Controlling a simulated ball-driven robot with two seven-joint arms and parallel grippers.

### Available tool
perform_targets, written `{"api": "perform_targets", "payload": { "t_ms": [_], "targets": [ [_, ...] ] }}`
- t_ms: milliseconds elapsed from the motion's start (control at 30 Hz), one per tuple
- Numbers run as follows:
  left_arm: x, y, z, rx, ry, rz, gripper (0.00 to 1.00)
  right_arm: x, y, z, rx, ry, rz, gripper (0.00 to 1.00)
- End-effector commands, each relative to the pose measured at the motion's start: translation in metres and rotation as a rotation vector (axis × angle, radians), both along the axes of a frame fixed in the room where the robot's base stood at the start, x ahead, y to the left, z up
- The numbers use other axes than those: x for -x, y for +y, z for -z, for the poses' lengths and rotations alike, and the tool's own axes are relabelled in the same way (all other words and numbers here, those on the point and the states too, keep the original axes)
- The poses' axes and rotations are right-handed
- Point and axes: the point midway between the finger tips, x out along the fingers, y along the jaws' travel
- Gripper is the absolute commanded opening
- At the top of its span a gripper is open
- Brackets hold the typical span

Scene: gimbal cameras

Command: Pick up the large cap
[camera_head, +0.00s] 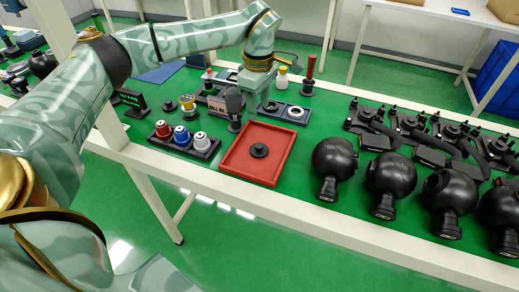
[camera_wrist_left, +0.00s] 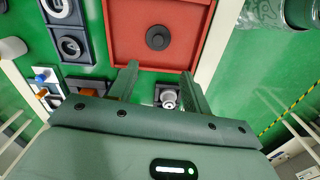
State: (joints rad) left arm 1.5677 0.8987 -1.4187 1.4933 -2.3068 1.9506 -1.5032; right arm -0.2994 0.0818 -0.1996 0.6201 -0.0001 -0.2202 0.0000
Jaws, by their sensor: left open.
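A round black piece with a raised centre, which looks like the large cap (camera_head: 259,150), lies in the red tray (camera_head: 231,168). In the left wrist view the cap (camera_wrist_left: 158,37) shows beyond my fingertips, on the floor of the red tray (camera_wrist_left: 128,54). My left gripper (camera_head: 252,112) hangs over the table at the back edge of the tray, apart from the cap. In the left wrist view my left gripper (camera_wrist_left: 159,72) is open, with its two fingers spread. A silver round part (camera_wrist_left: 169,99) in a dark holder shows between the fingers, below them. My right gripper is not in view.
A dark holder (camera_head: 211,155) with red, blue and white-topped pieces stands left of the tray. Several black spheres (camera_head: 334,158) stand to the right. A dark block with rings (camera_head: 294,112) and a red-handled upright tool (camera_head: 310,68) stand behind the tray.

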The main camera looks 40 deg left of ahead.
Motion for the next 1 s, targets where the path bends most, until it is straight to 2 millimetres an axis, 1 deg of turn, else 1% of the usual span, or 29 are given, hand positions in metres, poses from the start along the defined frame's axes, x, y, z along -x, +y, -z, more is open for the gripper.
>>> {"api": "perform_targets", "payload": {
  "t_ms": [33,100,200,300,400,567,667,733,833,900,1000],
  "targets": [
    [0.0,0.0,0.021,0.001,0.009,0.001,0.49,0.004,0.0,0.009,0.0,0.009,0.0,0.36],
    [0.0,0.0,0.04,0.001,0.01,0.002,0.49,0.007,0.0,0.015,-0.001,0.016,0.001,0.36],
    [0.0,-0.001,0.064,0.003,0.009,0.001,0.49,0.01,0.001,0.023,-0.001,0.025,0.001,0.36],
    [0.0,-0.001,0.081,0.003,0.006,0.002,0.49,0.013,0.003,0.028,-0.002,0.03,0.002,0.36],
    [0.0,-0.001,0.089,0.003,0.003,0.002,0.49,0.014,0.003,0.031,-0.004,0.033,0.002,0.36],
    [-0.001,-0.001,0.098,0.003,0.002,0.002,0.49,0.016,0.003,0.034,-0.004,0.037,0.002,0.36],
    [-0.002,0.0,0.113,0.005,0.005,0.002,0.49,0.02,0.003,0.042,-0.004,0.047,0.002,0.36],
    [-0.003,0.001,0.127,0.004,0.008,0.002,0.49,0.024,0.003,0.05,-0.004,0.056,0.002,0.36],
    [-0.003,0.001,0.142,0.004,0.007,0.002,0.49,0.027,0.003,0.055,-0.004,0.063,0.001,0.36],
    [-0.003,0.001,0.145,0.004,0.004,0.002,0.49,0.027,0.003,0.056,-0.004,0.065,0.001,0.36],
    [-0.003,0.001,0.143,0.004,0.001,0.002,0.49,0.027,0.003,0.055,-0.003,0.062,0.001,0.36]
  ]
}}
